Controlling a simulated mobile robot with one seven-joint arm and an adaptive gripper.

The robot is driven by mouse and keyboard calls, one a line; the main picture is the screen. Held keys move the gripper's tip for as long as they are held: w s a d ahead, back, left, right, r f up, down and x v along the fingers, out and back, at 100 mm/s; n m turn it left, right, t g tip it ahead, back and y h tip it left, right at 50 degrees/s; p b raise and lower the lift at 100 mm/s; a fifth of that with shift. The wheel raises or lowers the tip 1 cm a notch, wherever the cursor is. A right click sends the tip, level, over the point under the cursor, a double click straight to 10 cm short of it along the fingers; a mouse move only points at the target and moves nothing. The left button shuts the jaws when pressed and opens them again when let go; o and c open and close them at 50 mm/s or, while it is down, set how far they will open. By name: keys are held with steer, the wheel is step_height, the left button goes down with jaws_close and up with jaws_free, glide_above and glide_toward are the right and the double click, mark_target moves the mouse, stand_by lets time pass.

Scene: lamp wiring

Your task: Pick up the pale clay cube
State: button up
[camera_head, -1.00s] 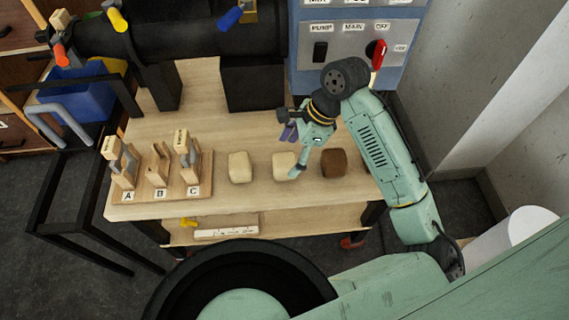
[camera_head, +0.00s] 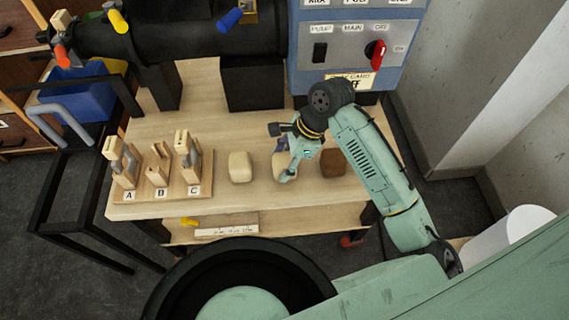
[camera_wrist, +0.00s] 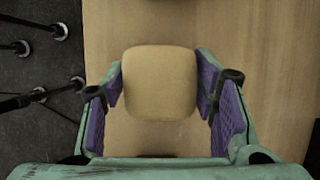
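Two pale cubes and a brown one stand in a row on the wooden table (camera_head: 210,110). The left cube (camera_head: 240,167) is cream and stands apart from my gripper. The middle cube (camera_head: 278,158) is pale tan and is partly hidden by my gripper (camera_head: 287,173). In the wrist view one tan cube (camera_wrist: 160,82) sits between the purple pads of my gripper (camera_wrist: 160,88). The fingers are spread, one on each side of it, very close to its faces. I cannot tell whether the pads touch it. The cube seems to rest on the table.
A brown cube (camera_head: 333,163) stands just right of my gripper. A wooden rack (camera_head: 172,188) labelled A, B, C stands at the left. A blue switch panel (camera_head: 345,48) and a black cylinder (camera_head: 180,40) are behind. The table's front edge is close.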

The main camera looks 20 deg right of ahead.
steer(key=c, duration=1.1)
steer(key=shift+o, duration=0.2)
steer(key=shift+r, duration=0.15)
